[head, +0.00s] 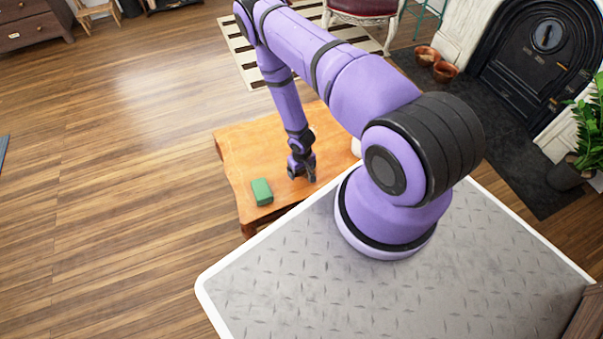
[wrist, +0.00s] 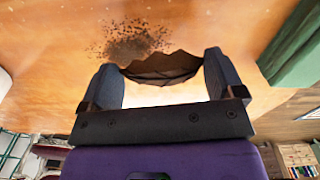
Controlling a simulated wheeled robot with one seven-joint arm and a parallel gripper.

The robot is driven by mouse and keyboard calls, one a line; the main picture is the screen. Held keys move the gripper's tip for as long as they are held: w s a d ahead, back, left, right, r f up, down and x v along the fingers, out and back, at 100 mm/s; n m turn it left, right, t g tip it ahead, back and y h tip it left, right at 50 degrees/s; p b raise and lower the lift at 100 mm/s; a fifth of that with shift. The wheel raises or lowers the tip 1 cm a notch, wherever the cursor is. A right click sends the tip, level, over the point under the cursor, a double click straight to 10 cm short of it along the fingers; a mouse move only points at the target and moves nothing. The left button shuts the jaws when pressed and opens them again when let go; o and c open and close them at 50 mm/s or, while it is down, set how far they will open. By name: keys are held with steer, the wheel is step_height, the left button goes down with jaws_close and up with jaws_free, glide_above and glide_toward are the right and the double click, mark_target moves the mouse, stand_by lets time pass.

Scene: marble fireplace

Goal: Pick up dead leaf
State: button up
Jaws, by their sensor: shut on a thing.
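The dead leaf (wrist: 163,67) is brown, curled and dark along its edge. It lies between the two fingers of my gripper (wrist: 161,64) in the wrist view, touching both. My gripper is shut on it. In the head view my gripper (head: 305,177) points down close over the low wooden table (head: 240,150). The leaf cannot be made out there, and I cannot tell whether it still touches the tabletop.
A pile of dark crumbs (wrist: 130,42) lies on the tabletop beside the leaf. A green block (head: 262,191) sits near the table's front edge, left of my gripper. A white object (head: 356,147) is partly hidden behind my arm. Open wooden floor lies left of the table.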

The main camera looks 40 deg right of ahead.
steer(key=s+a, duration=0.2)
steer(key=s, duration=0.5)
steer(key=s+a+r, duration=0.1)
steer(key=s+a, duration=0.1)
steer(key=s, duration=0.6)
steer(key=shift+s+a+r, duration=0.15)
steer(key=shift+s+a, duration=0.05)
steer(key=shift+a, duration=0.05)
